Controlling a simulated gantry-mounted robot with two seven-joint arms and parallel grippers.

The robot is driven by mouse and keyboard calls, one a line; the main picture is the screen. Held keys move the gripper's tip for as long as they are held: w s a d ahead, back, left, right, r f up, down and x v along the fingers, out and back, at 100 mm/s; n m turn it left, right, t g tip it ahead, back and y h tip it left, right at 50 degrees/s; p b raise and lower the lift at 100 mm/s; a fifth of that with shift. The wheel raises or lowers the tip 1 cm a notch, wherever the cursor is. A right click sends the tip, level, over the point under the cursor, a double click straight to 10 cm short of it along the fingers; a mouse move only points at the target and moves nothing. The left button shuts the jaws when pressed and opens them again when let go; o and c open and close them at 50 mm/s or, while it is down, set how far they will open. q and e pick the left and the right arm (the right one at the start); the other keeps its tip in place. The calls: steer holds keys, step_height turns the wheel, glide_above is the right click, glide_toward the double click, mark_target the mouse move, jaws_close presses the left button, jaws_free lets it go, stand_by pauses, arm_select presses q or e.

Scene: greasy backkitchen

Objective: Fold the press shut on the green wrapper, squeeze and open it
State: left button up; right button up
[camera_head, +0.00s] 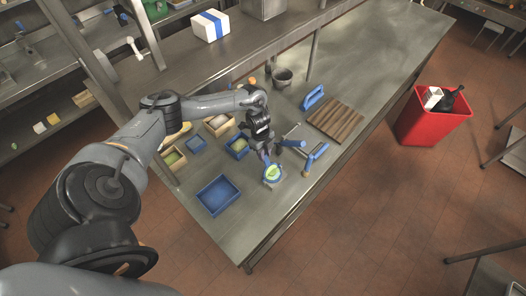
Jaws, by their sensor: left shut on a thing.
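The green wrapper (273,171) lies in the round, pale and blue cup of the press (266,181) near the front edge of the steel table. The press looks open, with the wrapper's top showing. My left gripper (266,155) comes down from above at the cup's far side. It is shut, seemingly on a part of the press; its fingertips are small and dark, and the gripped part is mostly hidden. A blue handle (293,143) shows just right of the gripper; I cannot tell whether it joins the press. My right gripper is not in view.
Blue-ended tools (316,157) lie to the right, before a wooden board (336,119) and a blue-handled item (313,97). An empty blue tray (218,196) and several small bins (196,144) stand left. A red bin (430,121) is on the floor.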

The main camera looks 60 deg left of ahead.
arm_select(q)
steer(key=shift+d, duration=0.1)
steer(key=shift+w+d+r+p, duration=0.2)
steer(key=shift+d+r+p, duration=0.15)
steer(key=shift+d+p, duration=0.25)
steer(key=shift+w+d+r+p, duration=0.15)
steer(key=shift+d+r+p, duration=0.05)
steer(key=shift+d+p, duration=0.3)
steer(key=shift+w+d, duration=0.1)
steer(key=shift+d, duration=0.1)
steer(key=d, duration=0.1)
steer(key=d+p, duration=0.1)
steer(key=d, duration=0.1)
steer(key=shift+w, duration=0.4)
